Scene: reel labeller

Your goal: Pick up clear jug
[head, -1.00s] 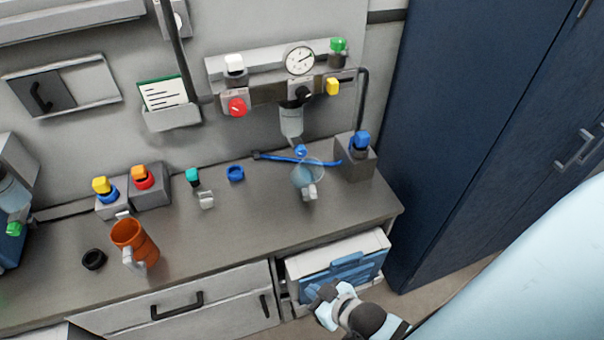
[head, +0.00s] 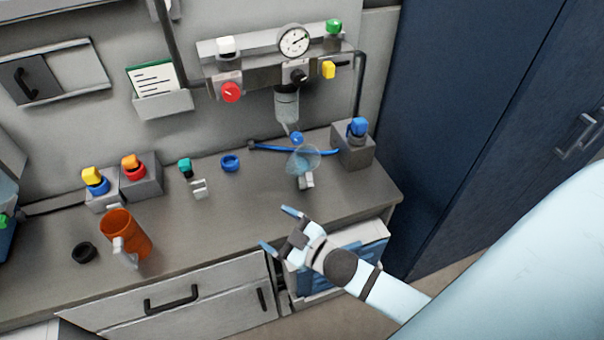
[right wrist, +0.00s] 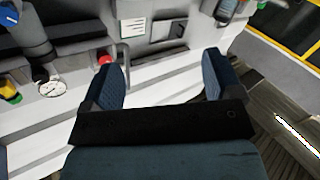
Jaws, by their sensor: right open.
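The clear jug (head: 303,160) stands on the bench in the head view, below the gauge panel. Its pale grey handle (head: 306,182) points to the front. A blue hose passes by its rim. My right gripper (head: 280,229) is open and empty at the bench's front edge, nearer the camera than the jug and apart from it. In the right wrist view its two blue fingers (right wrist: 162,80) stand wide apart with nothing between them. The jug cannot be made out in that view. My left gripper is not in view.
An orange jug (head: 128,235) and a black ring (head: 84,252) are at the left. A blue ring (head: 230,163) and a teal-topped fitting (head: 186,167) lie left of the clear jug. A grey block with a blue cap (head: 352,146) is close on its right. The bench front is clear.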

